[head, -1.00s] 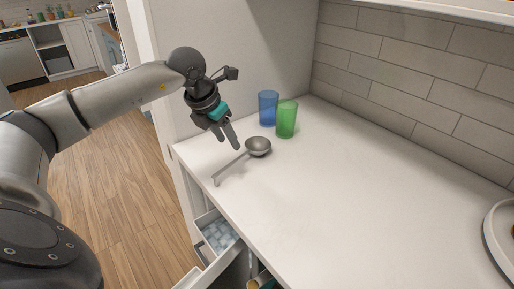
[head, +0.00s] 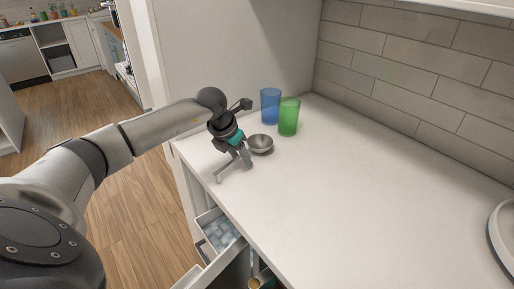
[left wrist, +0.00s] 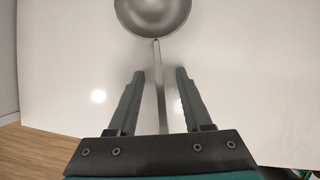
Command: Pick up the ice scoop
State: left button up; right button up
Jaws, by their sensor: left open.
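The ice scoop (head: 261,144) lies on the white counter, its round grey bowl toward the back and its handle toward the counter's front edge. In the left wrist view the bowl (left wrist: 153,14) is at the top and the handle (left wrist: 158,75) runs down between my fingers. My left gripper (head: 242,163) is open and low over the handle, with one finger (left wrist: 160,85) on each side of it. There is a gap between the handle and each finger. Part of the handle is hidden by the gripper in the head view. My right gripper is not in view.
A blue glass (head: 271,106) and a green glass (head: 289,117) stand just behind the scoop bowl. An open drawer with ice cubes (head: 222,234) is below the counter's front edge. A round white-rimmed item (head: 494,232) is at the far right. The counter's middle is clear.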

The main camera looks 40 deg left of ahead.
pick_arm(q)
jog(key=shift+c, duration=0.3)
grip_shut()
dwell(0.3)
